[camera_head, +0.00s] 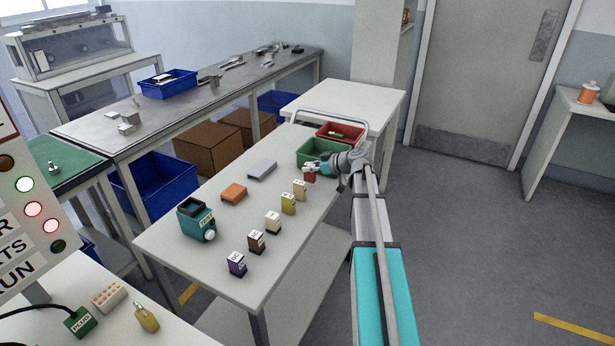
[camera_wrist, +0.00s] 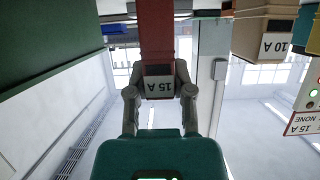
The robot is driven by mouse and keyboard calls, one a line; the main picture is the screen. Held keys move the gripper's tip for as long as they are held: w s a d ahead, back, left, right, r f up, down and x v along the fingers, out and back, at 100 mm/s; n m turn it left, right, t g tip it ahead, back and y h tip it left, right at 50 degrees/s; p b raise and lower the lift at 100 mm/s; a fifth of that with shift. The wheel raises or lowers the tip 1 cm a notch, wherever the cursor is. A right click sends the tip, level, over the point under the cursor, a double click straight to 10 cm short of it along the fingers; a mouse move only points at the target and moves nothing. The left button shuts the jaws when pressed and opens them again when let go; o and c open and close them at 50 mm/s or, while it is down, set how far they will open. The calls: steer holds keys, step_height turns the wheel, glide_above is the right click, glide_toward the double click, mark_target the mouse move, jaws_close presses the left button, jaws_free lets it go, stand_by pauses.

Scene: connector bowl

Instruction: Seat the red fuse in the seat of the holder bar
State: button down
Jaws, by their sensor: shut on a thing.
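My gripper (camera_head: 322,168) is at the far right part of the long white table, in front of the green bin. It is shut on the red fuse (camera_head: 310,177), a small red block low between the fingers. In the wrist view, which is upside down, the fingers (camera_wrist: 159,90) grip the red fuse (camera_wrist: 157,35) at its end marked 15 A. I cannot tell whether the fuse touches the table. I cannot make out the holder bar's seat for certain; a flat grey block (camera_head: 261,168) and an orange block (camera_head: 234,193) lie on the table.
A tan fuse (camera_head: 300,189) stands nearest my gripper, in a row with yellow, pale, brown and purple ones (camera_head: 237,264). A green bin (camera_head: 318,152) and red bin (camera_head: 340,132) are behind. A teal device (camera_head: 197,220) stands at left. The table's middle is clear.

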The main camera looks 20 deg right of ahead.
steer(key=shift+f+b, duration=0.8)
steer(key=shift+f, duration=0.3)
steer(key=shift+f, duration=0.2)
steer(key=c, duration=0.5)
jaws_free()
steer(key=p+v, duration=0.5)
steer(key=v, duration=0.9)
steer(key=shift+w+d, duration=0.1)
